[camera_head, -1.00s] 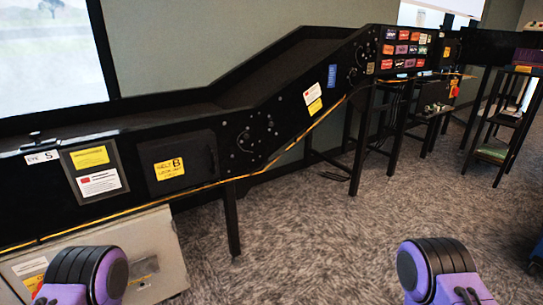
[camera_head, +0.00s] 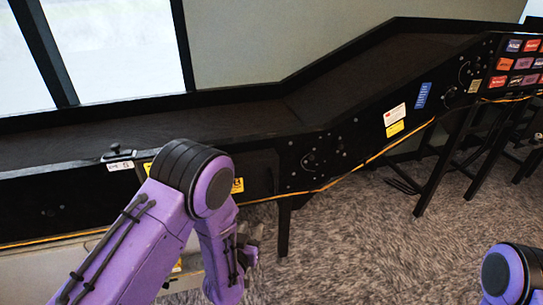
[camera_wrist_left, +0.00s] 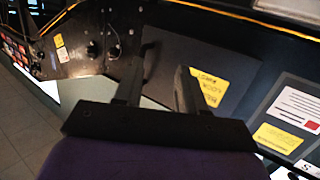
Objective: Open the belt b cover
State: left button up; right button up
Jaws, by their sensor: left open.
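The belt B cover (camera_wrist_left: 225,58) is a dark square panel with a yellow label (camera_wrist_left: 209,88) on the side of the black conveyor. It looks shut, lying flat with the conveyor side. In the head view my left arm hides most of the cover (camera_head: 260,168); only its right part and a bit of label show. My left gripper (camera_wrist_left: 158,68) is open, its two fingers pointing at the cover, one close to the label. I cannot tell whether they touch it. In the head view the gripper (camera_head: 243,250) hangs low before the conveyor. My right gripper is out of view.
The conveyor (camera_head: 335,150) slopes up to the right, with knobs and stickers on its side. Black legs (camera_head: 283,228) stand below it. A pale box (camera_head: 60,268) sits under it at left. Carpet (camera_head: 370,250) in front is clear. Part of my right arm shows at lower right.

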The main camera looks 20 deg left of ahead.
pick_arm(q)
jog(key=t+p, duration=0.1)
jog(key=t, duration=0.1)
send_near(273, 182)
jog(key=shift+m+h, duration=0.4)
jog(key=w, duration=0.9)
jog(key=shift+a, duration=0.3)
grip_shut()
